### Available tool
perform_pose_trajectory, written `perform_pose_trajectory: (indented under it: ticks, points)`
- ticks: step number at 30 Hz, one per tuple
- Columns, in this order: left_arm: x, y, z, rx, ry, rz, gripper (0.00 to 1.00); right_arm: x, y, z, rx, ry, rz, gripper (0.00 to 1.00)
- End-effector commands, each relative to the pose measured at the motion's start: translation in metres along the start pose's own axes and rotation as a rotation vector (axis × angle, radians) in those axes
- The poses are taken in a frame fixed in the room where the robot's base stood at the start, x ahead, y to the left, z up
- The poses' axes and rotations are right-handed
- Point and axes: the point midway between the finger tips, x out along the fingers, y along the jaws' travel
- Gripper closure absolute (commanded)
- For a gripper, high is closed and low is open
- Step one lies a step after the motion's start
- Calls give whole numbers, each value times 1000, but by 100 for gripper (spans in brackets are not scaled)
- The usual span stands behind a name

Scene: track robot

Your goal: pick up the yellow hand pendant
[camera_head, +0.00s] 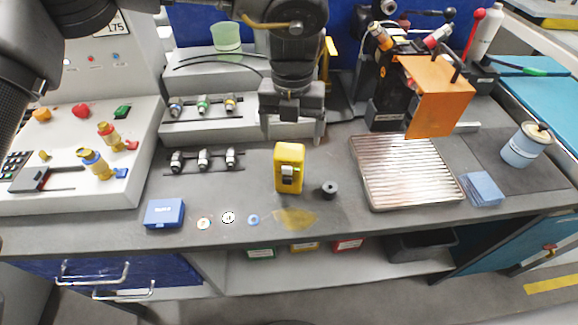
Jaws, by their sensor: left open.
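The yellow hand pendant (290,153) stands upright on the grey bench, near the middle of the view. It has a small display and dark buttons on its front. My left gripper (293,137) hangs just above and behind it, pointing down. The other finger is hard to make out. The pendant rests on the bench, and I cannot tell whether the gripper touches it. My right gripper is not in view.
A small black knob (329,189) sits just right of the pendant. A ribbed metal plate (405,172) lies further right, below an orange-panelled machine (438,95). A blue box (165,213) and small discs lie front left. Tool holders (203,159) stand left. A control console (75,150) fills the far left.

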Motion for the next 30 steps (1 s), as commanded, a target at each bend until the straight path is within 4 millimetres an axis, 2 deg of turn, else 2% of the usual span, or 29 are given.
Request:
perform_pose_trajectory:
  ticks: [8, 18, 27, 30]
  points:
    - [10, 0, 0, 1, 0, 1, 18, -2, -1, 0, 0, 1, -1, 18]
    - [54, 3, -1, 2, 1, 1, 18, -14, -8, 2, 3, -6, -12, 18]
    - [59, 2, -1, 2, 0, 0, 18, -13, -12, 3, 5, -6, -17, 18]
    - [59, 2, -1, 2, 0, 0, 31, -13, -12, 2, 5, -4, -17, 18]
